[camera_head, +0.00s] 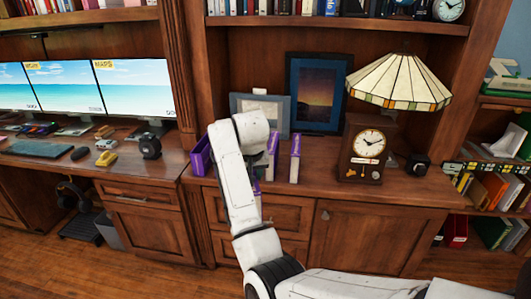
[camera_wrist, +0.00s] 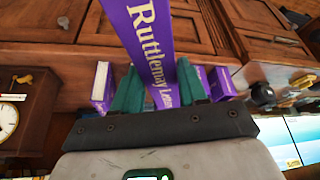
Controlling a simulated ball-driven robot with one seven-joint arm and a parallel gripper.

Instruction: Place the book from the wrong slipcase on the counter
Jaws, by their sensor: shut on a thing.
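My gripper (camera_wrist: 160,88) has its two green fingers shut on a purple book (camera_wrist: 150,35) with gold lettering reading "Ruttlemay". The book's spine faces the wrist camera. In the wrist view, a purple-and-white volume or slipcase (camera_wrist: 100,80) stands to the left of the fingers, and another purple piece (camera_wrist: 221,83) to the right. In the head view, a purple slipcase (camera_head: 201,155) stands left of my arm and a purple-and-white one (camera_head: 295,158) stands upright to its right on the wooden counter (camera_head: 325,185). My arm hides most of the gripper there.
A mantel clock (camera_head: 361,165) and a stained-glass lamp (camera_head: 398,85) stand to the right on the counter. Picture frames (camera_head: 315,95) lean at the back. Monitors (camera_head: 135,90) stand on the desk at left. Some counter is clear between the right purple piece and the clock.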

